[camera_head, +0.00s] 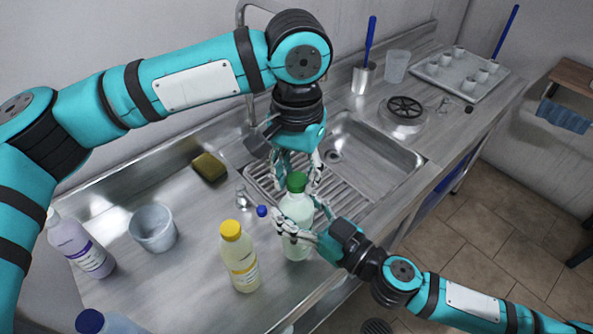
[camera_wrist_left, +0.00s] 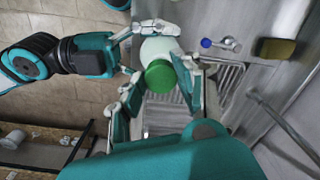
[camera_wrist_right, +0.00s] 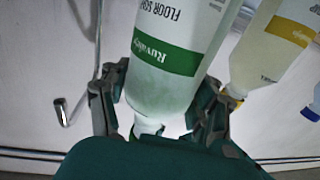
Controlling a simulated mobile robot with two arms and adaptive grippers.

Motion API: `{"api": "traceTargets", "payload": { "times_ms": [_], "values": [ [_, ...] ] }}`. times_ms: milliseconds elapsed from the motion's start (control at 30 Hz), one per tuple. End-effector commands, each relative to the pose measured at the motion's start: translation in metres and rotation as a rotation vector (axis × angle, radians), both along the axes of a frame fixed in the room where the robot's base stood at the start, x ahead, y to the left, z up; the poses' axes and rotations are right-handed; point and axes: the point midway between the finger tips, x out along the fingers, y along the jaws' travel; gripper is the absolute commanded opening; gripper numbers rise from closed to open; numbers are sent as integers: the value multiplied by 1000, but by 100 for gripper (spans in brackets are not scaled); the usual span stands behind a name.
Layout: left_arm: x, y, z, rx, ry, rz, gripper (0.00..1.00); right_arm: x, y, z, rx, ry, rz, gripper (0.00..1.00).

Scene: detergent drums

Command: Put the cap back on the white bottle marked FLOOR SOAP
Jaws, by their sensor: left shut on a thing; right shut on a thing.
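The white bottle (camera_head: 297,212) marked FLOOR SOAP stands upright at the counter's front, by the ribbed drainboard. Its green-banded label (camera_wrist_right: 168,52) shows inverted in the right wrist view. My right gripper (camera_head: 294,232) is shut around the bottle's body. The green cap (camera_head: 297,182) is at the bottle's top, held between the fingers of my left gripper (camera_head: 296,170). In the left wrist view the cap (camera_wrist_left: 160,77) lies over the bottle (camera_wrist_left: 158,48). I cannot tell whether it is seated on the neck, whose top is hidden.
A yellow-capped bottle (camera_head: 239,262) stands close left of the white bottle. A small blue-knobbed tap (camera_head: 261,211) is just behind. A bucket (camera_head: 153,229), purple-labelled bottle (camera_head: 80,245) and sponge (camera_head: 209,167) are further left. The sink (camera_head: 365,160) lies behind right.

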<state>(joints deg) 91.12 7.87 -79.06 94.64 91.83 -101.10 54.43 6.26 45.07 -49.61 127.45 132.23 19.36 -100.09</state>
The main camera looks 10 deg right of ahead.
Motion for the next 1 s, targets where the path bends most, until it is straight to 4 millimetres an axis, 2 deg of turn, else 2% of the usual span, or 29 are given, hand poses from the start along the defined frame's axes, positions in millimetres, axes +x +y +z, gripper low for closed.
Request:
{"api": "traceTargets", "payload": {
  "times_ms": [767,833,933,1000],
  "values": [
    [0,0,-11,-1,1,2,23,0,0,2,2,-4,1,3],
    [0,0,-11,-1,1,1,23,0,0,2,2,-4,1,0],
    [0,0,-11,-1,1,-47,23,0,0,2,2,-4,1,0],
    [0,0,-12,-1,1,-143,23,0,0,2,2,-4,0,0]
  ]
}}
